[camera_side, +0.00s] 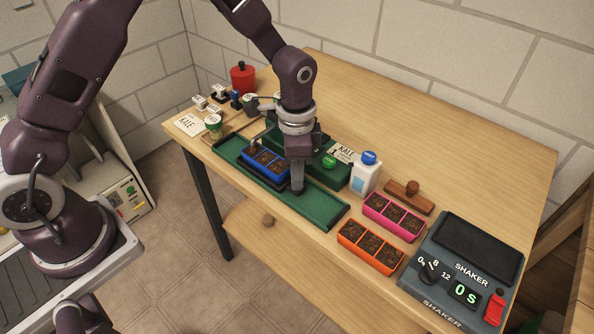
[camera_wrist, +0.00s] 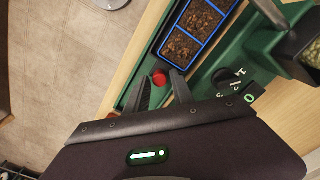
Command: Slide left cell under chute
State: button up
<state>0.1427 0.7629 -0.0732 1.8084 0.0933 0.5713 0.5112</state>
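A blue tray (camera_side: 266,163) with three soil-filled cells sits in a long green channel (camera_side: 322,206); its cells also show at the top of the wrist view (camera_wrist: 192,28). A green seeder body (camera_wrist: 246,48) stands beside the channel; the chute outlet is hidden. My gripper (camera_side: 297,186) points down into the channel just right of the tray. The knob is hidden in the side view.
A white bottle (camera_side: 365,174) with a blue cap stands right of the seeder. A pink tray (camera_side: 394,217), an orange tray (camera_side: 369,247) and the shaker (camera_side: 462,268) are farther right. A green-lidded jar (camera_side: 213,126) and a red canister (camera_side: 243,79) stand left. The channel's right end is clear.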

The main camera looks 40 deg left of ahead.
notch_tip(320, 180, up, 7)
jog(key=shift+r, duration=0.1)
dwell(0.3)
jog(key=s+a+r+n+t, duration=0.1)
jog(key=s+a+r+n, duration=0.15)
jog(key=s+r, duration=0.35)
jog(key=s+a+r+n+t, duration=0.2)
jog(key=s+a+r, duration=0.15)
jog(key=r, duration=0.45)
jog(key=s+r+n+t, duration=0.1)
jog(key=s+n, duration=0.1)
jog(key=s, duration=0.5)
jog(key=s+a+r+n+t, duration=0.1)
jog(key=s+n, duration=0.1)
jog(key=s, duration=0.5)
jog(key=shift+s+a+r+t, duration=0.3)
jog(key=shift+r, duration=0.1)
jog(key=shift+n, duration=0.25)
